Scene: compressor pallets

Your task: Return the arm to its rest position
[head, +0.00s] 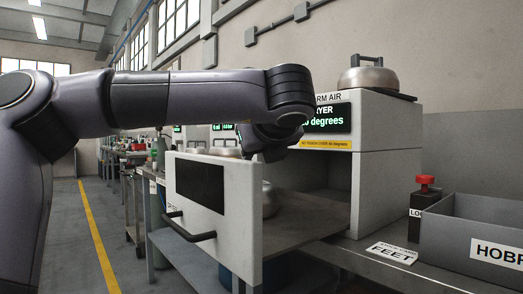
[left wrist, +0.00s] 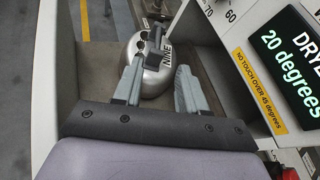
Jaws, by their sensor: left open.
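My left arm (head: 180,100) reaches across the head view from the left, with its wrist bent down at the open dryer (head: 385,150). In the left wrist view my left gripper (left wrist: 160,68) is open, its two grey fingers spread apart. A rounded silver compressor (left wrist: 153,84) marked NINE, with a dark handle on top, lies beyond and between the fingertips. I cannot tell whether the fingers touch it. It stands inside the open dryer drawer and shows partly behind the front panel in the head view (head: 269,200). My right gripper is not in view.
The drawer's white front panel (head: 215,205) with a black handle stands out towards me. The dryer display reads 20 degrees. A grey bin (head: 470,235) and a red-topped block (head: 424,195) stand at the right.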

